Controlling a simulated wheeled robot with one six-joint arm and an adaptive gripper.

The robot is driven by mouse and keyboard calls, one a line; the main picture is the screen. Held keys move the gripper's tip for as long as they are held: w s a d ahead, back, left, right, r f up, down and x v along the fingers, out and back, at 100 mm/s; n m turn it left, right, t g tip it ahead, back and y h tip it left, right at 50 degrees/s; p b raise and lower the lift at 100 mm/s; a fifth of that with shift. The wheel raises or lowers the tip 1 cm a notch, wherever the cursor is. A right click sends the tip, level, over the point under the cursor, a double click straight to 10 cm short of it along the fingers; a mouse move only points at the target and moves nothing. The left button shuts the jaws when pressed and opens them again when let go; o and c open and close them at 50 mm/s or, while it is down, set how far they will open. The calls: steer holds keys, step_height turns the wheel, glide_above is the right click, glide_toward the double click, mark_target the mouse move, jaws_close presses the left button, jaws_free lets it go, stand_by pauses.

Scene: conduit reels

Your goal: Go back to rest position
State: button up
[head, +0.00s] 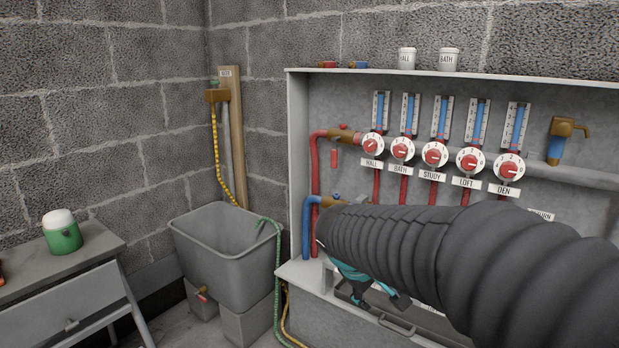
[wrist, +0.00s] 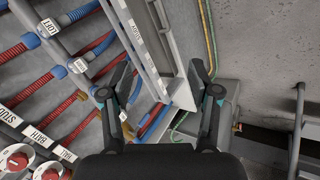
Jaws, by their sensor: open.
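My gripper (wrist: 160,92) is open in the wrist view, its two dark fingers apart with nothing held between them. Beyond and between the fingers is the pale edge of the manifold cabinet (wrist: 180,95). In the head view my gripper (head: 366,290) shows only in part, teal and dark, low in front of the cabinet (head: 298,150) and near its lower ledge. My arm's dark ribbed sleeve hides the rest of it and the lower right of the cabinet.
Red-knobbed valves (head: 434,155) labelled HALL to DEN sit below blue gauges. Two white cups (head: 448,60) stand on the cabinet top. A grey tank (head: 222,262) with a green hose (head: 278,290) stands left of it. A green-and-white jar (head: 62,236) is on the left bench (head: 35,272).

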steer(key=s+d+r+m+y+p, duration=0.1)
steer(key=s+r+m+y+p, duration=0.1)
steer(key=s, duration=0.8)
steer(key=s+d+r+m+y+p, duration=0.1)
steer(key=s+m, duration=0.3)
steer(key=s, duration=0.7)
steer(key=shift+s+d+r+m+t+y+p, duration=0.35)
steer(key=shift+r+y+p, duration=0.2)
steer(key=shift+y+p, duration=0.25)
